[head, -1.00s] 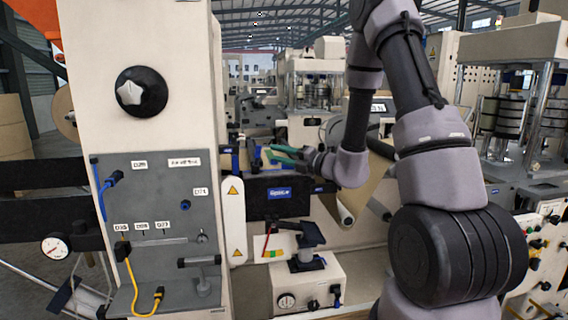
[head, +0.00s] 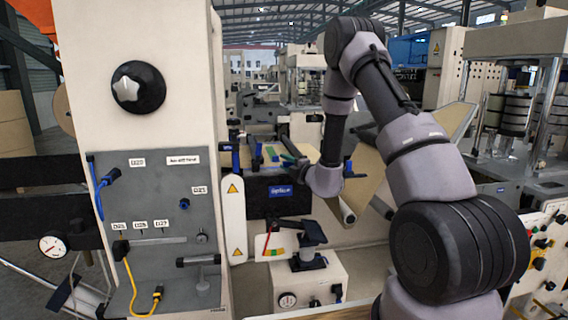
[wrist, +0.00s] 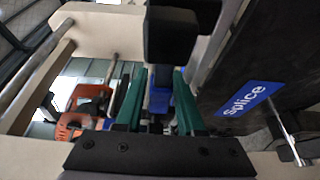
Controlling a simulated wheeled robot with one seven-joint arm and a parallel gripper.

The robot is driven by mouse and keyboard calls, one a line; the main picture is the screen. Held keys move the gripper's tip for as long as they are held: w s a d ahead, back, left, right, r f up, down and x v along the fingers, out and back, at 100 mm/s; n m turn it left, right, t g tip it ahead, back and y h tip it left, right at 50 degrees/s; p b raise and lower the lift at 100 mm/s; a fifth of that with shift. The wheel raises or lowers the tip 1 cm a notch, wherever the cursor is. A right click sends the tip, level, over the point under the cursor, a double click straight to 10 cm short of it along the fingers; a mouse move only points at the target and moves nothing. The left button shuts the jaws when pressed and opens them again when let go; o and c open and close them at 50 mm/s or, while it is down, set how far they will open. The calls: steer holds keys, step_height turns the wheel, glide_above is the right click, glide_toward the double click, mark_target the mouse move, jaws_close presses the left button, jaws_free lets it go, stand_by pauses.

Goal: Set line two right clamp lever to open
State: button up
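My gripper (head: 287,146) reaches over the black splice bar from the right in the head view. In the wrist view its two green fingers (wrist: 158,103) stand apart, with a blue part (wrist: 159,99) of a clamp seen in the gap between them. I cannot tell whether they touch it. In the head view one blue lever (head: 348,168) stands right of my wrist, and another blue-and-black clamp (head: 235,157) stands at the bar's left end. The right lever's setting is unclear.
The splice bar's blue label (wrist: 250,99) is close on the right in the wrist view. A beige roller (head: 347,212) sits below my wrist. A white box with a black pedestal (head: 308,283) stands below the bar. A grey panel (head: 165,220) is at left.

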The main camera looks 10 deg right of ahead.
steer(key=shift+w+a, duration=0.2)
steer(key=shift+w, duration=0.3)
jaws_close()
stand_by(1.2)
